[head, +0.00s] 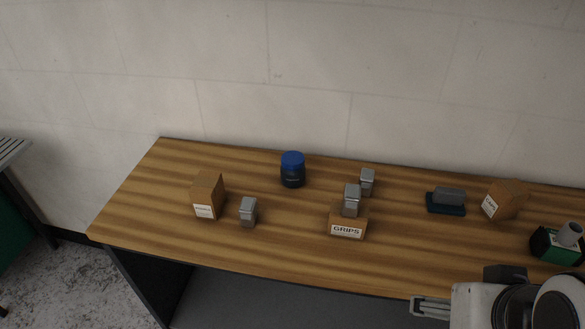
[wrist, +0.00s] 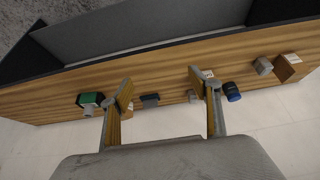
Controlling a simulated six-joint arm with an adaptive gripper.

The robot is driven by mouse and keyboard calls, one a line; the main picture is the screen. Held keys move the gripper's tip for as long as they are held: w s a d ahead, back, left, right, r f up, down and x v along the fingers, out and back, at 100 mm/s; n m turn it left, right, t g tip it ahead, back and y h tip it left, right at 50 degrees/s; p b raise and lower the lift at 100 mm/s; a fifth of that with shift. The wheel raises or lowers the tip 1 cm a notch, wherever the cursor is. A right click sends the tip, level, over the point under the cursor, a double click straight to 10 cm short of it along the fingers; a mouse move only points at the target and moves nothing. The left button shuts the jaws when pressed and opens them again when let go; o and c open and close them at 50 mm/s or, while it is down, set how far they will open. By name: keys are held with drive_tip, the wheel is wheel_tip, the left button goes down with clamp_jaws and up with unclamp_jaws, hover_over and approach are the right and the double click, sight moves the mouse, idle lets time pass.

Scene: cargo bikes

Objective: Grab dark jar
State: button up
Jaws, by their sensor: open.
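The dark jar (head: 292,175) with a blue lid stands upright near the back edge of the wooden table, left of centre in the head view. It also shows in the wrist view (wrist: 232,92), just right of the right finger. My gripper (wrist: 158,82) is open and empty, its two fingers wide apart above the table. In the head view only part of my arm shows at the bottom right, well away from the jar. The jar is fully visible in the head view.
The wooden table (head: 270,245) holds a brown box (head: 208,190) and a grey block (head: 248,211) left of the jar. A GRIPS box (head: 347,230) with grey blocks stands to its right. Farther right are a blue-based grey item (head: 447,200), another box (head: 505,199) and a green item (head: 556,246). A wall rises behind.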

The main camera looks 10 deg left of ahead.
idle(0.3)
drive_tip(key=w+a+f+n+t+y, duration=0.1)
drive_tip(key=w+a, duration=0.4)
drive_tip(key=w, duration=0.5)
drive_tip(key=w+a+f+n+t+y, duration=0.1)
drive_tip(key=w+a+f+t, duration=0.1)
drive_tip(key=w+a, duration=0.4)
drive_tip(key=w+a+f+n+t+y, duration=0.1)
drive_tip(key=w+a, duration=0.5)
drive_tip(key=w, duration=0.8)
drive_tip(key=shift+w+a+f+n+t, duration=0.15)
drive_tip(key=shift+w+n+t, duration=0.15)
drive_tip(key=shift+t, duration=0.2)
drive_tip(key=n+t+y, duration=0.1)
drive_tip(key=y, duration=0.2)
approach(298, 165)
drive_tip(key=x, duration=0.4)
drive_tip(key=shift+w+a+f+t, duration=0.25)
drive_tip(key=shift+w+f+t, duration=0.05)
drive_tip(key=shift+w, duration=0.1)
drive_tip(key=shift+x, duration=1.25)
